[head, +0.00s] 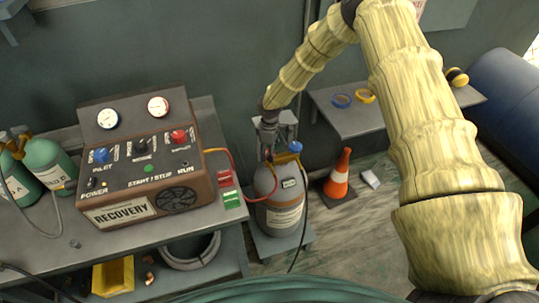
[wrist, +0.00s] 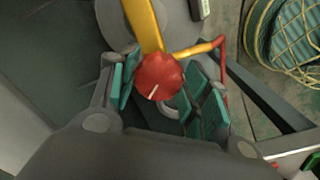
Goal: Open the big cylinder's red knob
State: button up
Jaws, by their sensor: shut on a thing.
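The big cylinder (head: 279,212) is grey with a label and stands upright on a low platform right of the bench. My gripper (head: 267,150) reaches down over its top and hides the red knob in the head view. In the wrist view the red knob (wrist: 160,77), round with a white pointer line, sits between the teal-padded fingers of my gripper (wrist: 165,90), which is shut on it. A yellow pipe runs from behind the knob. A blue knob (head: 295,146) shows at the right of the cylinder's top in the head view.
The recovery machine (head: 150,170), with gauges and knobs, stands on the bench left of the cylinder. A red hose (head: 262,196) and a black hose (head: 302,235) hang near the cylinder. An orange cone (head: 337,180) stands to the right, below a shelf (head: 355,122).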

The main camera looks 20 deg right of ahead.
jog(key=n+b, duration=0.1)
jog(key=n, duration=0.3)
jog(key=shift+w+d+b, duration=0.1)
jog(key=shift+w+b, duration=0.1)
jog(key=shift+b, duration=0.15)
jog(key=shift+n+b, duration=0.45)
jog(key=shift+n, duration=1.75)
jog(key=o, duration=1)
